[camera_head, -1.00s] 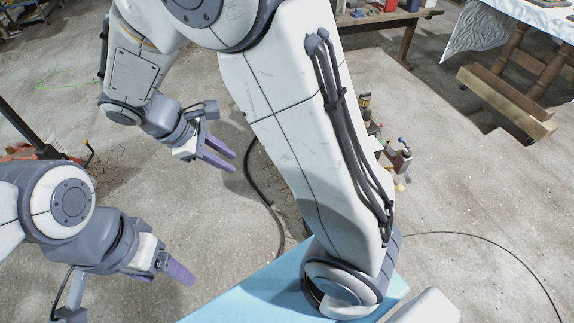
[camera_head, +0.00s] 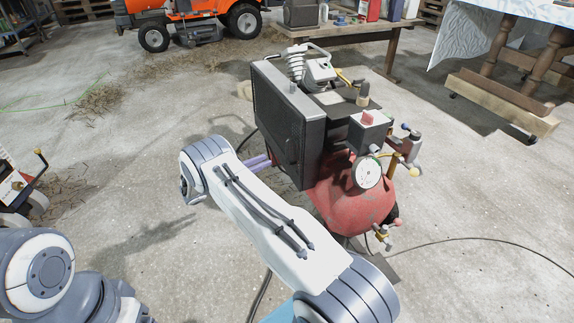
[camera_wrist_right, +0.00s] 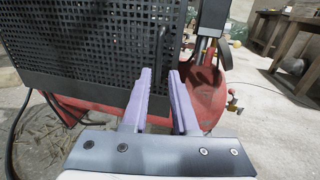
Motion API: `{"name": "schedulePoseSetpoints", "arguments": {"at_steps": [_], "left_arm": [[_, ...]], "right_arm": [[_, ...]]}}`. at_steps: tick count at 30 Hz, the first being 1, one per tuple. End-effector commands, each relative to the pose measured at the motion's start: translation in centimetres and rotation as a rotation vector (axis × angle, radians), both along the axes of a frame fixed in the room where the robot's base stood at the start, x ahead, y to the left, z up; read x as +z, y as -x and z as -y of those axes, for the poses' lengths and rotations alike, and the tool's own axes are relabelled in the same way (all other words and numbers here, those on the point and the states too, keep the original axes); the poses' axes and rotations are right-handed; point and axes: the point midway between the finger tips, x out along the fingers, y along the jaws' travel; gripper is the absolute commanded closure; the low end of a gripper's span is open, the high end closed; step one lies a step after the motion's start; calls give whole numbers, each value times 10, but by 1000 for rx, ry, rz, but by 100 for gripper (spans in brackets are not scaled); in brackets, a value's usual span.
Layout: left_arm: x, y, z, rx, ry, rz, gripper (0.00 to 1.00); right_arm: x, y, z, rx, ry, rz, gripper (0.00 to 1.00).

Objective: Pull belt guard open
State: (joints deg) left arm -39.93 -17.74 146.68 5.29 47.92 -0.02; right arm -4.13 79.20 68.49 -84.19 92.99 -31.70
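The belt guard (camera_head: 282,115) is a black box with a perforated face on the side of a red air compressor (camera_head: 350,195). Its mesh face (camera_wrist_right: 95,45) fills the upper left of the right wrist view. A thin dark upright handle (camera_wrist_right: 161,45) stands on that face, just beyond my fingertips. My right gripper (camera_head: 258,162) has purple fingers close to the guard in the head view. In the right wrist view the right gripper (camera_wrist_right: 160,72) is open, with an empty gap in line with the handle. My left gripper is outside the picture.
The compressor carries a pressure gauge (camera_head: 367,172) and valves on its right. A dark hose (camera_head: 262,292) runs on the floor. An orange mower (camera_head: 185,15) and a wooden bench (camera_head: 350,35) stand behind. Bare concrete lies left of the guard.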

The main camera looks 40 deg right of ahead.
Motion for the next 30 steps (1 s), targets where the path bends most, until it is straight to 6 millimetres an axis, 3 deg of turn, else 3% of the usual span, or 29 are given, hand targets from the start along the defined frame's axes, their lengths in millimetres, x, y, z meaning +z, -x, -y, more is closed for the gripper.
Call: {"name": "schedulePoseSetpoints", "arguments": {"at_steps": [5,18,24,30], "left_arm": [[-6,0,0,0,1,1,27],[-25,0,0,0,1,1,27],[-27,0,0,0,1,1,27],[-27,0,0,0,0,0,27]], "right_arm": [[-5,0,17,0,13,-6,73],[-6,4,92,0,10,-4,73],[-5,4,106,1,10,-5,73],[-4,4,107,2,10,-6,73]]}}
